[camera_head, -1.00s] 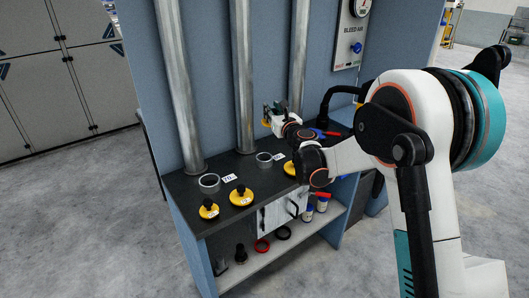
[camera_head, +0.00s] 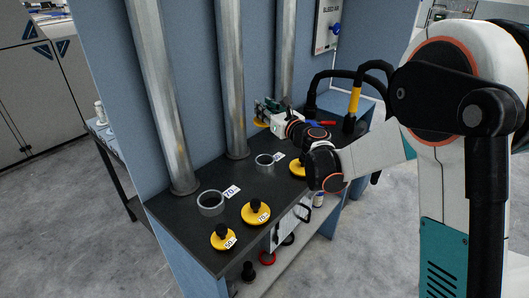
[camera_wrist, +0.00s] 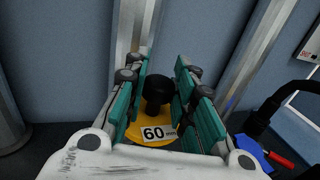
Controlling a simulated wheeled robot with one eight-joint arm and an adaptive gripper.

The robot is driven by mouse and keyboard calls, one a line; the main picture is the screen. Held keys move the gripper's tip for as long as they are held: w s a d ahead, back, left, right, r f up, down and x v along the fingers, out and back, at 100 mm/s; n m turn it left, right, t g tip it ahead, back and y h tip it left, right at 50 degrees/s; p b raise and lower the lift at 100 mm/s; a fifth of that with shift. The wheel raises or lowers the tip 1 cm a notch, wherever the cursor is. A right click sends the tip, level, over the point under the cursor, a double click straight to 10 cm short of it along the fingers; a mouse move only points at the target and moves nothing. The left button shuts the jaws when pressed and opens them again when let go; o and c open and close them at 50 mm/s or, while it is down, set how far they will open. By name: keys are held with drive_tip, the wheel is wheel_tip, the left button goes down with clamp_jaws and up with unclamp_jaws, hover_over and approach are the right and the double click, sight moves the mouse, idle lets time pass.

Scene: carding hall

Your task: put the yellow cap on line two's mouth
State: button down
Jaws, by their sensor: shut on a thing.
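My gripper (camera_head: 270,106) is shut on the black knob (camera_wrist: 157,92) of a yellow cap labelled 60 (camera_wrist: 152,133). In the head view this cap (camera_head: 260,122) hangs above the back of the dark counter, right of the middle pipe. Two open grey pipe mouths stand on the counter: one at the left (camera_head: 211,203) beside a tag reading 70, one further right (camera_head: 265,161) beside a tag I cannot read. A third mouth does not show. More yellow caps with black knobs lie along the front: one marked 50 (camera_head: 223,238), one marked 70 (camera_head: 256,213), and one (camera_head: 298,168) partly behind my arm.
Three metal pipes (camera_head: 230,80) rise along the blue back panel. A black hose with a yellow section (camera_head: 354,101) stands at the right end of the counter. Red and blue handled things lie behind my wrist. A shelf below holds a red ring (camera_head: 267,258).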

wheel_tip(320, 180, down, 14)
drive_tip(key=b, duration=0.5)
drive_tip(key=shift+f, duration=0.2)
drive_tip(key=shift+f, duration=0.25)
drive_tip(key=shift+f, duration=0.35)
drive_tip(key=c, duration=1.3)
unclamp_jaws()
drive_tip(key=shift+c, duration=0.2)
